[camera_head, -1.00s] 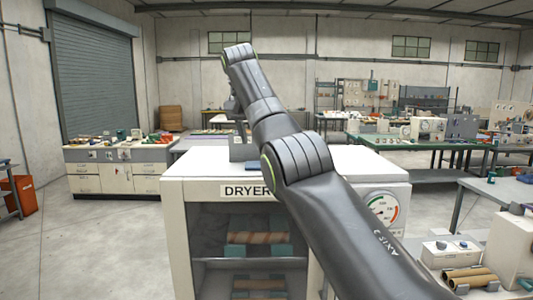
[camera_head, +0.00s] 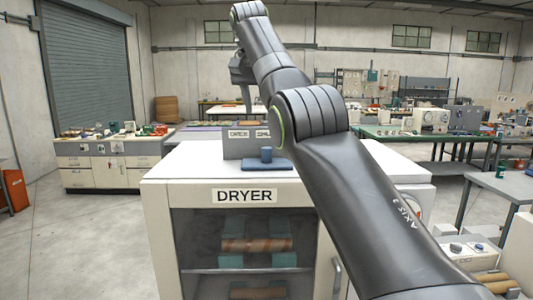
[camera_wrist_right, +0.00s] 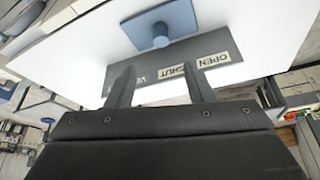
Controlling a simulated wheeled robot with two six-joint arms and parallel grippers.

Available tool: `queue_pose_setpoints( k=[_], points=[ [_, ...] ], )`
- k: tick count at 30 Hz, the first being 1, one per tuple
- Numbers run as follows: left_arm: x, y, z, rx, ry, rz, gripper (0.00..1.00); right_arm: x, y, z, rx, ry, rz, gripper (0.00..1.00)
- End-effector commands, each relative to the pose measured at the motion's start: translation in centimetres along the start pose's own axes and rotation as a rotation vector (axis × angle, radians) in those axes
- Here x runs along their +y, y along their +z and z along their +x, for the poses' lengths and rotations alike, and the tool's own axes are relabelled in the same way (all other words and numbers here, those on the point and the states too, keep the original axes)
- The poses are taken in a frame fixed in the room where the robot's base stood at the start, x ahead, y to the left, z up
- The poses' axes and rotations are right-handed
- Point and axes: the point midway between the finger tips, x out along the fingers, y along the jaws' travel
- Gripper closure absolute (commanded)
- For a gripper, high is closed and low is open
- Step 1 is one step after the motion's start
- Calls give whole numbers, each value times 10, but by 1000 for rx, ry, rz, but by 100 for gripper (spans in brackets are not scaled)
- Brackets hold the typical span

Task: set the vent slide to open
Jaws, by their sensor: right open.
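The vent slide (camera_head: 266,163) is a blue plate with an upright round knob on the white dryer top. It also shows in the right wrist view (camera_wrist_right: 178,18). A grey sign (camera_head: 235,148) stands behind it; in the right wrist view its labels (camera_wrist_right: 214,60) read OPEN and SHUT. The knob is on the SHUT side. My right gripper (camera_head: 245,104) is open and empty, above and behind the sign in the head view. In the right wrist view its two fingers (camera_wrist_right: 158,76) overlap the sign, with the knob beyond their tips; contact cannot be told. My left gripper is not in view.
The dryer (camera_head: 160,235) has a glass front with rolls on shelves inside. My right arm covers much of its top right side. A cabinet (camera_head: 105,170) stands at the left and green-topped tables (camera_head: 430,137) at the right. The dryer top around the slide is mostly clear.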

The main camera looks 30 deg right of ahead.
Motion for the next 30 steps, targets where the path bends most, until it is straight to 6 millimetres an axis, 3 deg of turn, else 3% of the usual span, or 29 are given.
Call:
queue_pose_setpoints(
  k=[1,5,11,13,18,30],
  points=[
    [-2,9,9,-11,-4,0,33,0,2,18,-2,4,1,52],
    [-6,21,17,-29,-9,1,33,1,1,47,-1,3,2,52],
    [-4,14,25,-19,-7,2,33,1,1,90,-1,3,1,52],
    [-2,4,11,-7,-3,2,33,0,-4,85,1,2,2,52],
    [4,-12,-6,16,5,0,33,-1,-5,94,0,2,4,52],
    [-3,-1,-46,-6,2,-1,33,0,-2,121,-2,4,0,52]
  ],
)
